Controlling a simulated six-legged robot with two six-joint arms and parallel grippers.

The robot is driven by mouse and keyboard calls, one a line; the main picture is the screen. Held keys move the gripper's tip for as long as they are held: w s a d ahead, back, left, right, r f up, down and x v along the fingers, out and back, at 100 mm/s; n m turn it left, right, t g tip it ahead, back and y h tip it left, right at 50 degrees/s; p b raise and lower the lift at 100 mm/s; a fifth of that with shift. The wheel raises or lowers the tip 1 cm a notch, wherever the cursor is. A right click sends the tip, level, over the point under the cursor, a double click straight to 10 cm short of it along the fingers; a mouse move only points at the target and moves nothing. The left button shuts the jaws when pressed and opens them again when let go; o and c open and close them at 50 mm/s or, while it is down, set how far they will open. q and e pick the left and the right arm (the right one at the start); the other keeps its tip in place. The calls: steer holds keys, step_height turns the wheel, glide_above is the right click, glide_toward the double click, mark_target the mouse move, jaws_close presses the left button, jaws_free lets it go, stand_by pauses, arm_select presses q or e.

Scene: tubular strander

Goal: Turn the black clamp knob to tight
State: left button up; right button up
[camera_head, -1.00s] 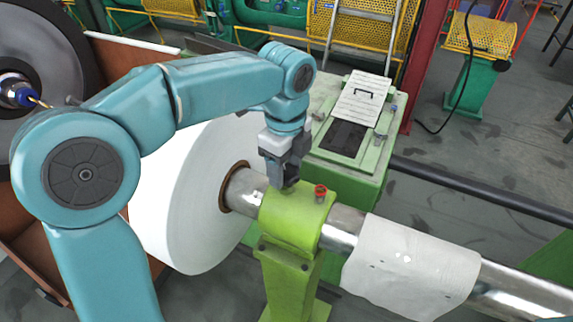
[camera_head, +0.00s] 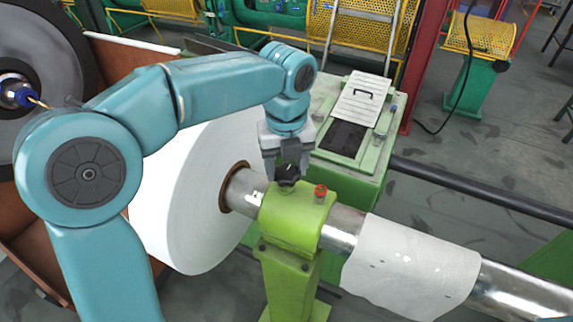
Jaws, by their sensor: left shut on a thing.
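The black clamp knob (camera_head: 287,174) sits on top of the lime-green clamp block (camera_head: 298,222), which surrounds the metal shaft. My left gripper (camera_head: 286,173) comes down from above and is shut on the black knob, with its fingers at the knob's sides. The fingers hide part of the knob, and I cannot read a tight or loose mark on it. A small red knob (camera_head: 320,191) stands on the same block, just right of the black one and apart from my gripper. My right gripper is not in view.
A large white roll (camera_head: 185,205) stands left of the clamp on the shaft (camera_head: 525,292). White paper (camera_head: 412,268) wraps the shaft to the right. A green cabinet (camera_head: 345,165) stands behind the clamp. Grey floor is open at the right.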

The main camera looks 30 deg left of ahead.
mark_target(285, 169)
arm_select(q)
steer(key=shift+w+a+r, duration=0.1)
steer(key=shift+w+r, duration=0.05)
stand_by(0.3)
steer(key=o, duration=1)
steer(key=shift+o, duration=0.2)
steer(key=shift+a, duration=0.1)
steer(key=shift+r, duration=0.1)
step_height(285, 169, up, 16)
